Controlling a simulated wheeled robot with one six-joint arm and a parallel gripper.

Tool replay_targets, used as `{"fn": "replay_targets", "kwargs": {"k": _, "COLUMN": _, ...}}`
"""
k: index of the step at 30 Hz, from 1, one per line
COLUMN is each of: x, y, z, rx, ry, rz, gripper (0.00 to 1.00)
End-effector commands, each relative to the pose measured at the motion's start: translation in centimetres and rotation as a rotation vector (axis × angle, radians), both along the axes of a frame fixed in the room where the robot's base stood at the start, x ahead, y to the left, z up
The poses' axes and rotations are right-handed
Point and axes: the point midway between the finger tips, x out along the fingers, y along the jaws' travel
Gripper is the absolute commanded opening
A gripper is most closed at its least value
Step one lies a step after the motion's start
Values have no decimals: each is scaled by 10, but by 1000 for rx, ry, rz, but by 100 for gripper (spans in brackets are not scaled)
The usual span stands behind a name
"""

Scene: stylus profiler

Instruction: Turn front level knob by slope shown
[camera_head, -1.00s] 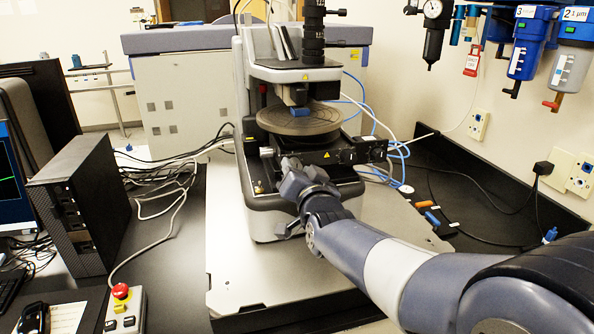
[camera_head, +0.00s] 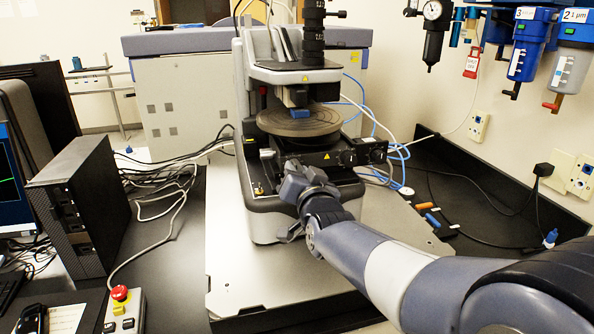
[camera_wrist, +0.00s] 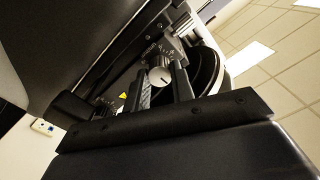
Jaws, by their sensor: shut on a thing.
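My gripper (camera_wrist: 160,88) shows in the wrist view with its two dark fingers on either side of a round silver knob (camera_wrist: 160,75), shut on it. The knob's face has a dark line across it. In the head view my gripper (camera_head: 291,172) is at the front of the stylus profiler (camera_head: 262,200), below its round stage (camera_head: 275,122), and my wrist hides the gripped knob.
Two black knobs (camera_head: 348,157) sit on the stage front, right of my gripper. A control box (camera_head: 124,312) with a red button stands at the front left. Orange and blue tools (camera_head: 433,220) lie on the right. The pale base plate (camera_head: 245,285) is clear in front.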

Motion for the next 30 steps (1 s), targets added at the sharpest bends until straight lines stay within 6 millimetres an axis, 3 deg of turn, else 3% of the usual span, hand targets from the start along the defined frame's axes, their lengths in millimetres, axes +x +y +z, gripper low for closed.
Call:
{"fn": "replay_targets", "kwargs": {"k": 18, "x": 0, "y": 0, "z": -1, "rx": -642, "ry": -183, "rz": 1, "gripper": 0}}
{"fn": "replay_targets", "kwargs": {"k": 23, "x": 0, "y": 0, "z": -1, "rx": -674, "ry": -191, "rz": 1, "gripper": 0}}
{"fn": "replay_targets", "kwargs": {"k": 24, "x": 0, "y": 0, "z": -1, "rx": -674, "ry": -191, "rz": 1, "gripper": 26}}
{"fn": "replay_targets", "kwargs": {"k": 30, "x": 0, "y": 0, "z": -1, "rx": -672, "ry": -191, "rz": 1, "gripper": 43}}
